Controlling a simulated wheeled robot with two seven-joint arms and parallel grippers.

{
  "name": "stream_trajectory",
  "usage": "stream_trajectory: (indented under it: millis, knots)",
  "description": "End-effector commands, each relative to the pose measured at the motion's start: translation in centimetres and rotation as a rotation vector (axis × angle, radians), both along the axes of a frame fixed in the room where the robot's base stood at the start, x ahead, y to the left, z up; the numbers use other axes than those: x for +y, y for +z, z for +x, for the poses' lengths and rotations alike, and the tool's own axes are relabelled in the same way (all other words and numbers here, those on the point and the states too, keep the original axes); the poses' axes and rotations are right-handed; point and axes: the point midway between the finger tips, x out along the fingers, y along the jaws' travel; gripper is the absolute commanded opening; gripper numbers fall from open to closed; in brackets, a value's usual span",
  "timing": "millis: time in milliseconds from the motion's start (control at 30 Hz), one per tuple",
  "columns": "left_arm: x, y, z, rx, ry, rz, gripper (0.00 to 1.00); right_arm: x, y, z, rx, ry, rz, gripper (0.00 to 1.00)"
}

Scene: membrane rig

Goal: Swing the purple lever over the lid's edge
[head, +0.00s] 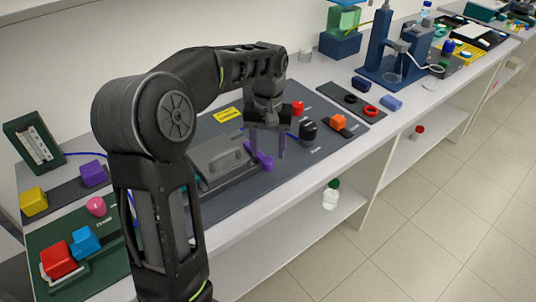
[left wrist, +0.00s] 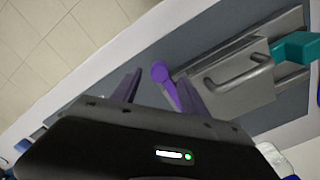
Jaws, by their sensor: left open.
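The purple lever (head: 262,159) stands at the right end of the grey lid (head: 215,168) in the head view. In the left wrist view the lever (left wrist: 162,74) has a round knob and lies near the edge of the lid (left wrist: 225,93), which carries a bar handle. My left gripper (head: 268,153) points down at the lever and is open. In the left wrist view the lever shows between the two fingers of the left gripper (left wrist: 158,90); whether either finger touches it I cannot tell. My arm hides part of the rig. My right gripper is not in view.
A teal part (left wrist: 297,47) sits at the lid's other side. A black knob (head: 308,131), a red knob (head: 297,107) and an orange block (head: 338,121) stand right of the lever. Red (head: 58,259) and blue (head: 86,241) blocks are at lower left. The bench front is clear.

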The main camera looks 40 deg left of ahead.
Motion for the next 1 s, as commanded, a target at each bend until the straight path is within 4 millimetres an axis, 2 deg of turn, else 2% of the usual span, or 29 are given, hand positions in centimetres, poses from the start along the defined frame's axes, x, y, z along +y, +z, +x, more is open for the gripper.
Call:
stream_trajectory:
  millis: [200,533,1000]
  knots:
    - [0.0,-2.6,-0.1,0.002,0.001,0.0,0.52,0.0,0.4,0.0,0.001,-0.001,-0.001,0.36]
    - [0.0,-3.0,0.0,-0.001,0.001,0.0,0.52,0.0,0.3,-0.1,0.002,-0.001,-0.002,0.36]
    - [0.0,-3.0,0.0,-0.001,0.0,0.0,0.13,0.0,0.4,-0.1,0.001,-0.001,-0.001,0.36]
